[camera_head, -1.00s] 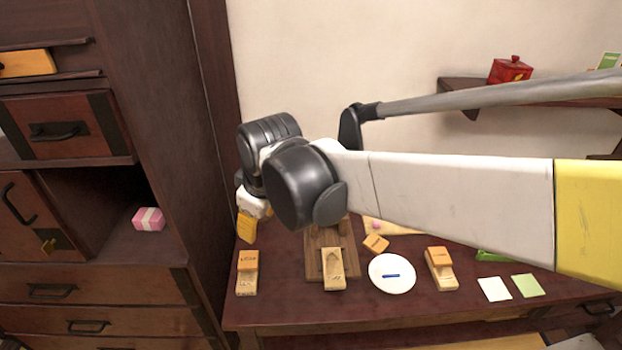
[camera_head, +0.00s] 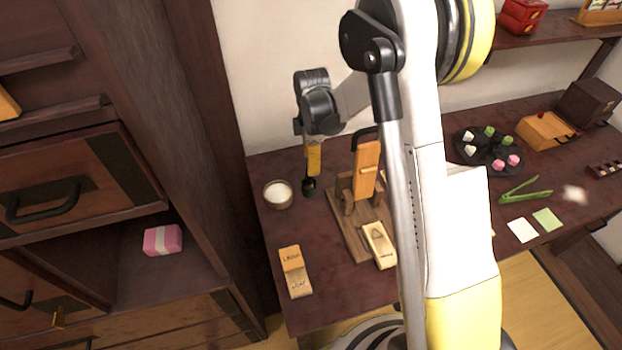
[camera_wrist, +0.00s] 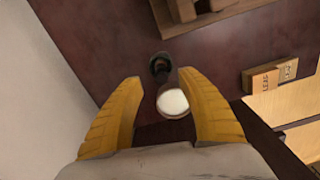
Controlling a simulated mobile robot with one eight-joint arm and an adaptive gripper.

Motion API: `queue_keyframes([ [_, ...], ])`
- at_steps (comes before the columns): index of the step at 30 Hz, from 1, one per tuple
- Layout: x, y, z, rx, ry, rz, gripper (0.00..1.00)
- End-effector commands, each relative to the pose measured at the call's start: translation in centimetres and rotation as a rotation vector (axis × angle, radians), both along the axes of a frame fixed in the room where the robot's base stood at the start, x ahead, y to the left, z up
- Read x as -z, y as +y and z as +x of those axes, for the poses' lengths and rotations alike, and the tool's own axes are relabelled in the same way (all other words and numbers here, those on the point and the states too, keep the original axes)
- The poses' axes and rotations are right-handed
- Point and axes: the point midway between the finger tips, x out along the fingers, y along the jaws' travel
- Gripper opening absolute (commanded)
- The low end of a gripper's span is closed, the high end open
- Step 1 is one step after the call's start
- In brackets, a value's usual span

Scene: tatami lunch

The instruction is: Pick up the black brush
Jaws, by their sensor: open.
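A small dark upright object, which looks like the black brush (camera_head: 309,188), stands on the dark red table near its back left. In the wrist view the brush (camera_wrist: 160,67) shows from above, dark and round, just beyond and between the fingertips. My gripper (camera_head: 313,172) has yellow fingers and points down over the brush. In the wrist view my gripper (camera_wrist: 159,79) is open, with nothing held between its fingers. I cannot tell the exact height gap between fingertips and brush.
A bowl with white content (camera_head: 278,194) stands close beside the brush. A wooden stand (camera_head: 347,222) with an orange upright block is to the right. A labelled wooden box (camera_head: 295,272) lies in front. The wall is close behind, and a dark cabinet (camera_head: 190,120) stands left.

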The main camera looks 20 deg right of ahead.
Motion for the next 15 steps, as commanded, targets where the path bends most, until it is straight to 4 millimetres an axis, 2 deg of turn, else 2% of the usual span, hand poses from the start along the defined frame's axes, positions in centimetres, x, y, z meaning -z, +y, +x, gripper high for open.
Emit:
queue_keyframes([
  [1, 1.3, 0.0, 0.0, 0.0, 0.0, 0.0, 0.46],
  [3, 2.3, 0.0, 0.0, 0.0, -0.001, 0.0, 0.46],
  [8, 3.5, 0.2, 0.0, 0.001, -0.001, 0.0, 0.46],
  [15, 7.2, 0.8, 0.0, 0.002, -0.001, 0.0, 0.46],
])
